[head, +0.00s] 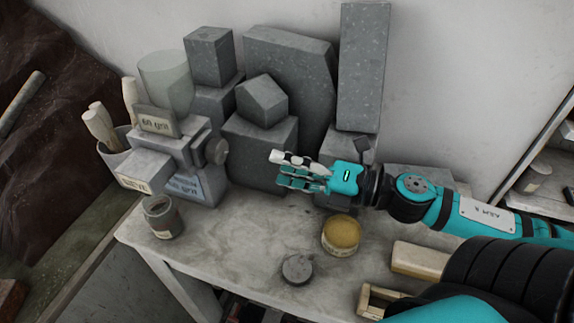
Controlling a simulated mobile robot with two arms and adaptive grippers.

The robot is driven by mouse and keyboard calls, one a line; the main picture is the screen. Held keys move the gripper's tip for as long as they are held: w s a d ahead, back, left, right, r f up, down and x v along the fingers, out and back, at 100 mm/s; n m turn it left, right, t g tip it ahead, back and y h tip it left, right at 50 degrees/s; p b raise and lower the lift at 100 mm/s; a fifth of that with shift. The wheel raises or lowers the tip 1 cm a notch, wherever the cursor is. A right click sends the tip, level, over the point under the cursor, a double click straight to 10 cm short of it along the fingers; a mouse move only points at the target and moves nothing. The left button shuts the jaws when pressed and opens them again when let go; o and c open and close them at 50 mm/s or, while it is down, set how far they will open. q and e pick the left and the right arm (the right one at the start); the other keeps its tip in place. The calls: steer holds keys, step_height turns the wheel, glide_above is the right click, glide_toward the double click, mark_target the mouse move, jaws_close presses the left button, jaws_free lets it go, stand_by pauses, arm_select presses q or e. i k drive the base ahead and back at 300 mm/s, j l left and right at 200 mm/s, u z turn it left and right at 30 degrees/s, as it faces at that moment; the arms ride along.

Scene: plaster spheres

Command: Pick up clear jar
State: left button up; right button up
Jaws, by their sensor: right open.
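A clear, pale greenish cylindrical vessel (166,82) stands upright at the back left, its lower part hidden behind a small sign. A small grey jar (163,217) with a label stands upright at the table's left front corner; I cannot tell whether it is see-through. My right gripper (283,172) comes in from the right and points left, above the table and in front of the grey blocks. It is open, with nothing seen between its fingers. It is apart from both vessels. My left gripper is not in view.
A grey machine (171,165) with labels stands between my gripper and the left edge. Stone-like blocks (262,150) line the wall. A yellow-topped tin (341,234) and a dark round lid (297,269) sit on the table (235,235). Wooden-handled tools (101,125) stand far left.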

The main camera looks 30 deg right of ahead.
mark_target(163, 214)
steer(key=k+l, duration=1.2)
steer(key=l, duration=0.2)
